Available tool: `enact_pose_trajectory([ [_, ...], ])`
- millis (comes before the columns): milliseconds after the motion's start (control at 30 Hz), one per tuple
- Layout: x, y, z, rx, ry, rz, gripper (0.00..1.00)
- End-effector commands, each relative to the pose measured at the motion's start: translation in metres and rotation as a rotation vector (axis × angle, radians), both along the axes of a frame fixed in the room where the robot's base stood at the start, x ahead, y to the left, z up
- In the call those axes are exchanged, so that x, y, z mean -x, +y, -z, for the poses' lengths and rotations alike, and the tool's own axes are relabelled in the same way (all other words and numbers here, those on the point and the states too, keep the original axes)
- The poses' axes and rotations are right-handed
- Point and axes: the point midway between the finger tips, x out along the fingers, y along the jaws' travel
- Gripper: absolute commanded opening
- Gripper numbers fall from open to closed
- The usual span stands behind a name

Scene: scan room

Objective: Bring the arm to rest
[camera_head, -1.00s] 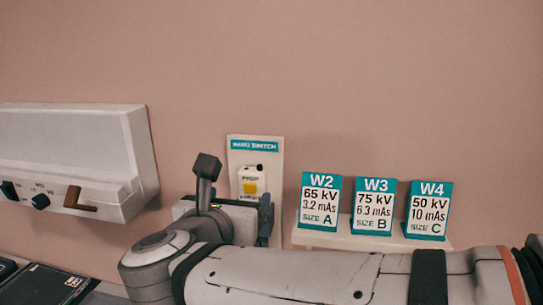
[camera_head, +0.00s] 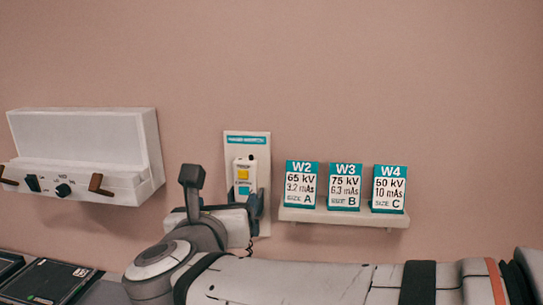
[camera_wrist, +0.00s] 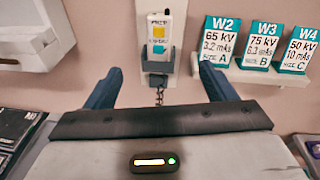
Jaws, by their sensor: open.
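My arm stretches across the bottom of the head view, with the wrist bent up at its left end. My gripper (camera_head: 254,212) is small and partly hidden behind the wrist there. In the wrist view my gripper (camera_wrist: 160,85) has its two dark blue fingers wide apart with nothing between them. Beyond the fingers, a white hand switch with a yellow button (camera_head: 243,175) sits in a holder on a wall plate. It also shows in the wrist view (camera_wrist: 159,30), with a coiled cord below the holder.
A white wall unit (camera_head: 90,145) with knobs and brown levers is at left. At right, a small wall shelf (camera_head: 340,217) carries cards W2 (camera_head: 301,185), W3 (camera_head: 345,187) and W4 (camera_head: 389,189). Dark panels (camera_head: 45,280) lie at lower left. The wall above is clear.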

Motion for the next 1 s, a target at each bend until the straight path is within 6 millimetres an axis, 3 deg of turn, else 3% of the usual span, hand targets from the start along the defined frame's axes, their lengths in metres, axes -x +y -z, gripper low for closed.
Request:
enact_pose_trajectory([
  [367, -0.033, 0.003, -0.005, 0.432, -0.084, -0.268, 0.78],
  [533, -0.046, -0.004, 0.01, 0.829, -0.121, -0.469, 0.78],
  [767, -0.036, -0.043, 0.08, 1.541, -0.098, -0.875, 0.78],
  [867, -0.019, -0.079, 0.121, 1.818, -0.033, -1.098, 0.78],
  [1000, 0.019, -0.139, 0.174, 2.113, 0.06, -1.478, 0.78],
])
